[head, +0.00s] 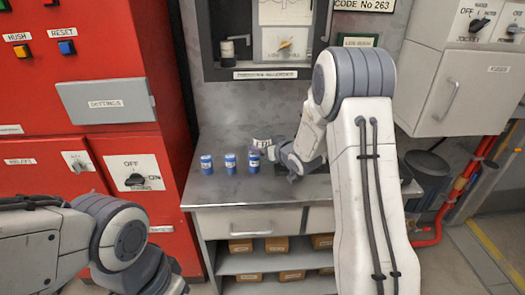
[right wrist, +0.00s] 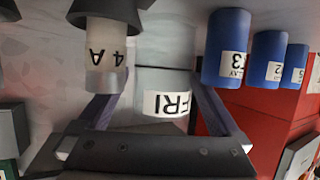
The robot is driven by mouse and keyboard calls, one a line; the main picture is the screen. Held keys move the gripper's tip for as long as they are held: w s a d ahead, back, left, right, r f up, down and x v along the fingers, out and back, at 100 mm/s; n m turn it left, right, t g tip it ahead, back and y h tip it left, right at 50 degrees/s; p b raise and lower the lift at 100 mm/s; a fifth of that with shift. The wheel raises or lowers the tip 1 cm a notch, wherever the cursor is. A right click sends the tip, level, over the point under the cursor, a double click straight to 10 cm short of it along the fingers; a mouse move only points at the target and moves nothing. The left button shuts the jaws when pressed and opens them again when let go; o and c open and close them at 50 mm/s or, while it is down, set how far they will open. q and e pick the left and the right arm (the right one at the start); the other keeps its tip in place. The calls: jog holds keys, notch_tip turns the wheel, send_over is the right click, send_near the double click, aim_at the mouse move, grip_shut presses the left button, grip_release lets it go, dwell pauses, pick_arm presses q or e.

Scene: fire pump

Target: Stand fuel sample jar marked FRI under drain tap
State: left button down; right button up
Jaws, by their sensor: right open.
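The fuel sample jar marked FRI (right wrist: 165,82) looks clear-grey with a white label, and lies between the two fingers of my right gripper (right wrist: 165,108) in the right wrist view. That gripper is open; I cannot tell whether either finger touches the jar. In the head view the FRI label (head: 262,143) shows at the back of the steel bench, just left of my right gripper (head: 277,157). My right arm hides part of the bench there. I cannot make out the drain tap. My left arm is at the lower left, its gripper out of frame.
Several blue labelled cylinders, one of them nearest the jar (head: 253,160), stand in a row on the bench (head: 225,188). A pale cylinder marked 4 A (right wrist: 105,58) is close beside the gripper. Red cabinets (head: 75,120) stand left. The bench front left is clear.

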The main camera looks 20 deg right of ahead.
jog(key=x, duration=0.5)
jog(key=shift+a, duration=0.2)
jog(key=c, duration=1.5)
